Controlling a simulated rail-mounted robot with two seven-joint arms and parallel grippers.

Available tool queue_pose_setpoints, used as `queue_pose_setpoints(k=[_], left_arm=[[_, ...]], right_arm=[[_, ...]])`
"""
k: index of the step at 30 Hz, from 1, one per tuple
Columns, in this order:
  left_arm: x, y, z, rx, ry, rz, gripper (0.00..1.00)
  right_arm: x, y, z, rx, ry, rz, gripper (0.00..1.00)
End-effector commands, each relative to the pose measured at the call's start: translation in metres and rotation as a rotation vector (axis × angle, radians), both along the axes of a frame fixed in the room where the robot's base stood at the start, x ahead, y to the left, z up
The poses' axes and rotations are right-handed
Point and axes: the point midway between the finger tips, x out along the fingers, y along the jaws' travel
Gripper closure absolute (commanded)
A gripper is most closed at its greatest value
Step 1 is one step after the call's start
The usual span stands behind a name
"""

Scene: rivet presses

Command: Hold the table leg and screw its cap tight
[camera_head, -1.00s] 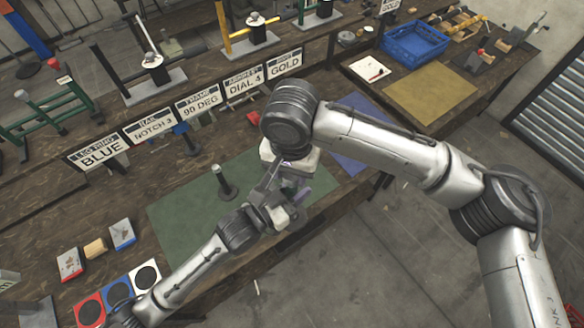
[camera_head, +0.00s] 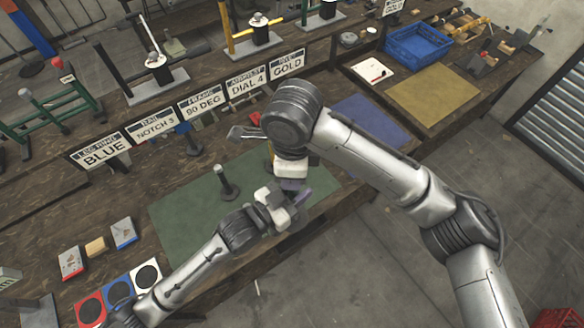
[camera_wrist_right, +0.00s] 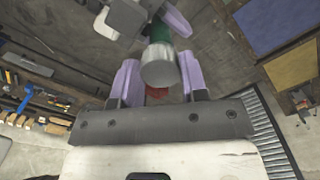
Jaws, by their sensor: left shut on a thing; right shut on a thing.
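In the right wrist view, the table leg is a green cylinder (camera_wrist_right: 158,30) with a grey metal cap (camera_wrist_right: 160,66) on its near end. My right gripper (camera_wrist_right: 157,76) has its two purple fingers on either side of the cap and is shut on it. My left gripper, at the top of that view (camera_wrist_right: 165,18), is shut on the green part of the leg. In the head view my left gripper (camera_head: 290,204) is above the green mat's right part, just below my right gripper (camera_head: 290,182). The leg and cap are mostly hidden there by the grippers.
A dark post on a round base (camera_head: 226,183) stands on the green mat (camera_head: 185,220). Signs reading BLUE (camera_head: 101,151) to GOLD (camera_head: 287,65) line the bench behind. Blue (camera_head: 372,122) and tan (camera_head: 433,98) mats and a blue crate (camera_head: 415,45) lie to the right.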

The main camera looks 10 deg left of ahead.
Motion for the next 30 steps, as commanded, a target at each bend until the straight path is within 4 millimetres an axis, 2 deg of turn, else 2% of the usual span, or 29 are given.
queue_pose_setpoints(k=[2,3,10,18,30], left_arm=[[0.0,0.0,0.001,-0.001,-0.001,0.001,1.0],[0.0,0.001,0.001,-0.001,-0.001,0.001,1.0],[0.0,0.0,0.001,-0.001,-0.002,0.001,1.0],[0.0,0.0,0.001,-0.001,-0.002,0.0,1.0],[0.0,0.0,0.001,-0.001,-0.002,0.0,1.0]], right_arm=[[0.0,0.0,0.0,-0.001,0.0,0.001,0.82],[0.0,0.0,0.0,-0.001,0.0,0.001,0.57],[0.0,0.0,0.0,-0.001,0.0,0.002,0.35],[0.0,0.0,0.003,0.0,-0.001,0.003,0.34],[0.0,0.0,0.042,-0.001,-0.001,0.003,0.34]])
